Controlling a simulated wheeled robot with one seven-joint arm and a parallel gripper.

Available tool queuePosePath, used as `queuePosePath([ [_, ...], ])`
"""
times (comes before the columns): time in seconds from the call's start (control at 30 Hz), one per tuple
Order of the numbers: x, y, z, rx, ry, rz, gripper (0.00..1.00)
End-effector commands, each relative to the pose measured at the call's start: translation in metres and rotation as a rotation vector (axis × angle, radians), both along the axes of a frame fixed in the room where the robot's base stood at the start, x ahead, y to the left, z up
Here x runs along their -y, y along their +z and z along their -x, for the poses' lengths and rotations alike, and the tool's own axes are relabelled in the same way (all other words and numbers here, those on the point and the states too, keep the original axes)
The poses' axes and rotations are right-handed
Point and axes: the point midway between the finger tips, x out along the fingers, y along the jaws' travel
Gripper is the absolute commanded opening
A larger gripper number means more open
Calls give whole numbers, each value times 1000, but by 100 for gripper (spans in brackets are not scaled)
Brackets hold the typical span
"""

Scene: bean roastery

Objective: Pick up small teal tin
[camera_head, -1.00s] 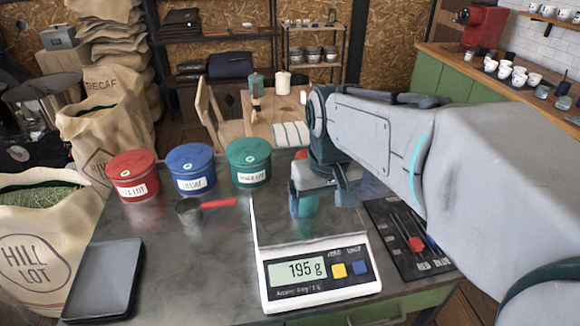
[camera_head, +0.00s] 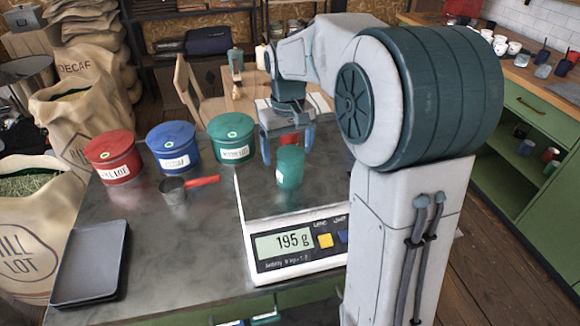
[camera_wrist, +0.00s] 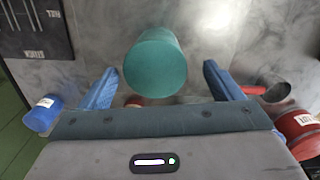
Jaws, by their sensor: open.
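The small teal tin (camera_head: 290,168) stands upright towards the back of the scale, apparently on its pan. My gripper (camera_head: 288,146) is open just above and behind it, its blue fingers pointing down. In the wrist view the teal tin (camera_wrist: 155,65) lies between the spread fingers (camera_wrist: 160,78), with a gap on both sides. The gripper holds nothing. The scale (camera_head: 290,262) reads 195 g. Whether the fingers are low enough to flank the tin's sides is hard to tell.
Large red (camera_head: 113,158), blue (camera_head: 172,147) and green (camera_head: 232,138) tins stand left of the scale, with a red-handled scoop (camera_head: 174,191) in front. A dark tray (camera_head: 92,262) lies at the left. The wrist view shows a small blue tin (camera_wrist: 42,114) at left.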

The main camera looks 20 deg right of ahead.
Motion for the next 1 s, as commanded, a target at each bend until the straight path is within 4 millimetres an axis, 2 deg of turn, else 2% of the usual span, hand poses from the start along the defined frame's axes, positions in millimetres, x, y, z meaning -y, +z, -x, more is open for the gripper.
queuePosePath([
  [0.27,2,-23,1,-4,0,0,86],
  [0.5,5,-57,1,-2,1,0,86],
  [0.8,5,-64,1,1,0,0,86],
  [0.83,5,-64,1,1,0,0,83],
  [1.0,5,-63,1,1,0,0,36],
])
